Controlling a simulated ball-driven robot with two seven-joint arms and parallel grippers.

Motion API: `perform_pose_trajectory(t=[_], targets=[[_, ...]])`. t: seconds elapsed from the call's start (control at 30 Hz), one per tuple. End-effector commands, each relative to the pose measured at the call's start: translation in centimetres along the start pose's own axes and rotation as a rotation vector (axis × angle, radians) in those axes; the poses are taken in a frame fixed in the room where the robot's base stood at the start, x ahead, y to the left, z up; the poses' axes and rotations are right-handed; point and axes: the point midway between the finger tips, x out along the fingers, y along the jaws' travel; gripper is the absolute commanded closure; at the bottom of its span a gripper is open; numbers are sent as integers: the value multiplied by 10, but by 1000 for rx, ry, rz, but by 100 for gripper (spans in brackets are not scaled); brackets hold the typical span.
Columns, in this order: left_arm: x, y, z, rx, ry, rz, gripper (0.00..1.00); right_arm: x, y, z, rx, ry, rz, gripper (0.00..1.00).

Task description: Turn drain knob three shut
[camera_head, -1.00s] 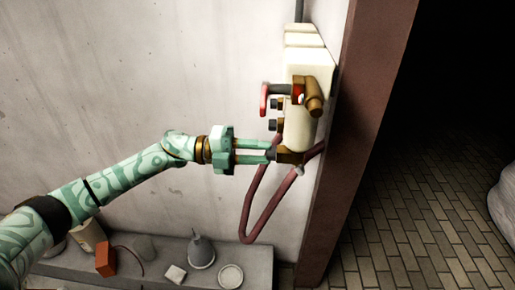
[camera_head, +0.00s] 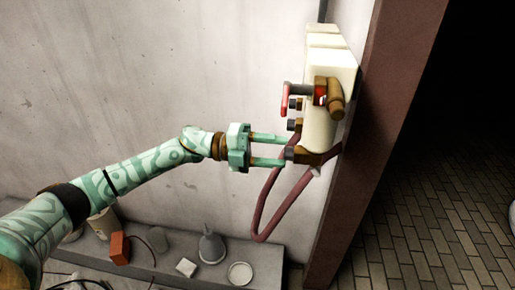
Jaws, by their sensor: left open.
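A cream wall unit (camera_head: 322,125) carries a column of small dark knobs on brass stems. The upper knob (camera_head: 295,104) and the middle knob (camera_head: 293,124) stand free. The lowest knob (camera_head: 290,153) sits on a brass fitting at the unit's foot. No numbers are readable, so I cannot tell which is three. My left gripper (camera_head: 287,150) is open, its two green fingers pointing right, one above and one below the lowest knob. I cannot tell whether they touch it. My right gripper is not in view.
A dark red hose (camera_head: 266,210) loops below. A brown post (camera_head: 365,140) stands close on the right. A low ledge (camera_head: 262,258) holds a grey funnel (camera_head: 211,247) and an orange block (camera_head: 120,248).

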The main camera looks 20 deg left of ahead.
Motion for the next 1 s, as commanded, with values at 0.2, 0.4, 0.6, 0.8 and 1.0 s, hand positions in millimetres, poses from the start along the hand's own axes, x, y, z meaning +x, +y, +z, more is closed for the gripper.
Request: perform_pose_trajectory(t=[0.2, 0.4, 0.6, 0.8, 1.0], targets=[[-41, 3, 1, -2, -5, 4, 50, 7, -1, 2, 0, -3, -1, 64], [-97, 4, 2, -3, -6, 6, 50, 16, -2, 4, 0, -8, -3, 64], [-140, 3, 1, -3, -4, 3, 50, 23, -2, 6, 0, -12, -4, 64], [-159, 1, 1, -1, -3, 1, 50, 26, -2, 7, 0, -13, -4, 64], [-161, 0, 1, -1, -1, 0, 50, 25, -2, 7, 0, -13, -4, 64]])
